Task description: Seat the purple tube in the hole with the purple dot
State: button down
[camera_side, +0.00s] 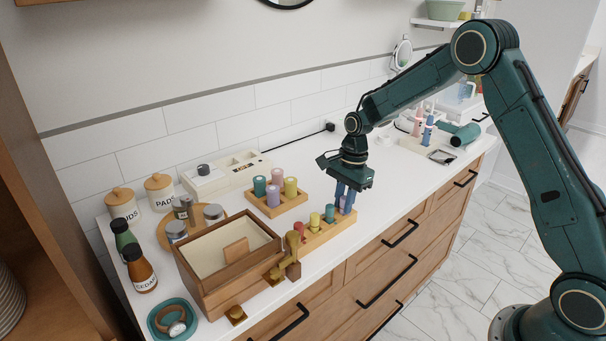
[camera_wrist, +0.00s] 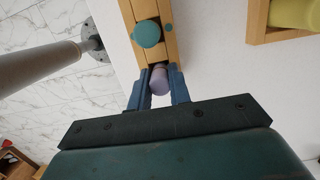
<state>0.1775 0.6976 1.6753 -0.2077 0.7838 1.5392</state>
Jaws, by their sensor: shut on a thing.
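My gripper (camera_side: 345,195) is shut on a purple tube (camera_wrist: 160,80) above the far right end of the long wooden rack (camera_side: 318,239). The wrist view shows the tube between the two blue fingers of my gripper (camera_wrist: 159,74), in line with the rack (camera_wrist: 166,48). The tube looks roughly upright. I cannot tell whether its lower end is inside the hole. The purple dot is not visible. A teal tube (camera_wrist: 147,33) stands in the neighbouring hole, with teal dots beside it.
The rack also holds a yellow tube (camera_side: 314,220) and a red tube (camera_side: 297,228). Behind it, a wooden tray (camera_side: 284,206) holds several tubes. A wooden box (camera_side: 228,270) stands left of the rack. Bare white counter (camera_side: 385,205) lies to the right.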

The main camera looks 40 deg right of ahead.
jog(key=c, duration=1.3)
grip_release()
jog(key=shift+r, duration=0.15)
notch_tip(320, 180, up, 12)
jog(key=d, duration=0.1)
jog(key=shift+d, duration=0.4)
